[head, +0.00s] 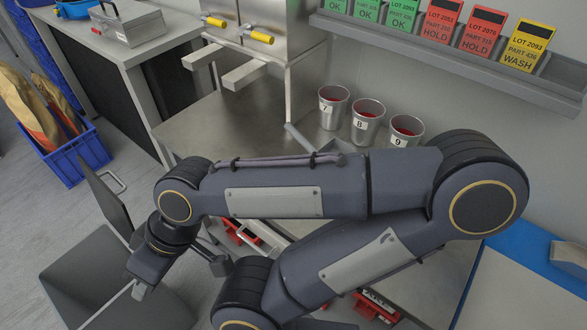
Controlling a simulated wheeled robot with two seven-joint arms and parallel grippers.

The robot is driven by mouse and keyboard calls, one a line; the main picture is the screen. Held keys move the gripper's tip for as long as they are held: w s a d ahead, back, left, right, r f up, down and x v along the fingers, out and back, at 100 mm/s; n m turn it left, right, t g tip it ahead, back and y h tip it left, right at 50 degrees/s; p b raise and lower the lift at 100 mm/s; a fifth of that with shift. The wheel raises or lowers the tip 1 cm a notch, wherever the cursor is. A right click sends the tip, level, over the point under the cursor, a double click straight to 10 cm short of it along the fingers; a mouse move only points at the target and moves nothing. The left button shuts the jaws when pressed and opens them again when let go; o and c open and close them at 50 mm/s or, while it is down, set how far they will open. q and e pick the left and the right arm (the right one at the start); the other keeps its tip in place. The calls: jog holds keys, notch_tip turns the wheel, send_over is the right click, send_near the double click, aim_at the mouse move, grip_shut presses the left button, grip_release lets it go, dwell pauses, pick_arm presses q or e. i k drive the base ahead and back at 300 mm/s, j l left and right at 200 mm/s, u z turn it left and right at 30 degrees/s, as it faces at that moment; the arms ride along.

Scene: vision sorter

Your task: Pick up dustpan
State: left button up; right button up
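My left gripper is not in view.
A steel bench (215,112) holds cups 7 (333,112), 8 (366,128) and 9 (404,138). A rack (450,48) of coloured tags hangs above. A blue crate (75,160) stands on the floor at left. Red-labelled items (243,232) lie partly behind my arm.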

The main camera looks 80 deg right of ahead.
aim_at(335, 145)
jog(key=k+z, duration=0.1)
jog(key=z, duration=2.9)
jog(key=u, duration=2.25)
jog(key=z, duration=2.25)
jog(key=i+j+z, duration=0.1)
jog(key=j, duration=0.25)
jog(key=i+j+z, duration=0.15)
jog(key=i+j, duration=0.2)
